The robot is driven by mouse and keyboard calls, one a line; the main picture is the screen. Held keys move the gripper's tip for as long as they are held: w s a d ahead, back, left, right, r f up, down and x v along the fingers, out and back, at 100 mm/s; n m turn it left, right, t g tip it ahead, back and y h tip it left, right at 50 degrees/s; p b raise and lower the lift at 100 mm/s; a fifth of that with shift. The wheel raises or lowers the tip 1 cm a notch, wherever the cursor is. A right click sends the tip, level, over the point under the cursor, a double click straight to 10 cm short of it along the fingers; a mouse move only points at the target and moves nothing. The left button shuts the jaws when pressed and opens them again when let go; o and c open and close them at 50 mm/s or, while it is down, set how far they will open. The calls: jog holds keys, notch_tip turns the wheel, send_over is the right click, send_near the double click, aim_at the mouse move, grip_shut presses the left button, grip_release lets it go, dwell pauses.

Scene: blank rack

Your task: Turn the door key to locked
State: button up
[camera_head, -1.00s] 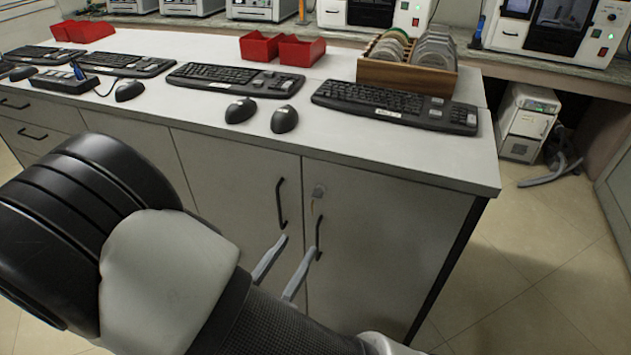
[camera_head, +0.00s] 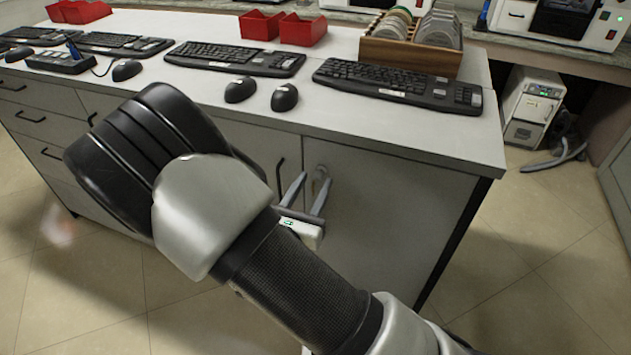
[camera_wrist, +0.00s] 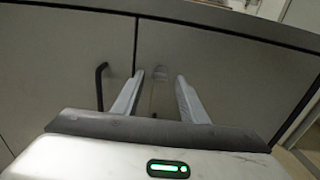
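The cabinet door (camera_head: 385,215) is a plain grey panel with a small metal lock (camera_head: 320,172) near its upper left corner. My gripper (camera_head: 312,178) is in front of the door at lock height. Its two fingers are apart with a clear gap between them, also in the wrist view (camera_wrist: 160,78). The fingers partly cover the lock area. Contact with the key cannot be told.
A black handle (camera_head: 280,178) is on the neighbouring door to the left. The countertop (camera_head: 420,135) overhangs above, holding keyboards (camera_head: 400,85), mice (camera_head: 284,97), red bins (camera_head: 302,30) and a wooden rack (camera_head: 410,52). Open floor (camera_head: 540,230) lies to the right.

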jog(key=shift+x, duration=0.95)
jog(key=shift+c, duration=0.3)
grip_shut()
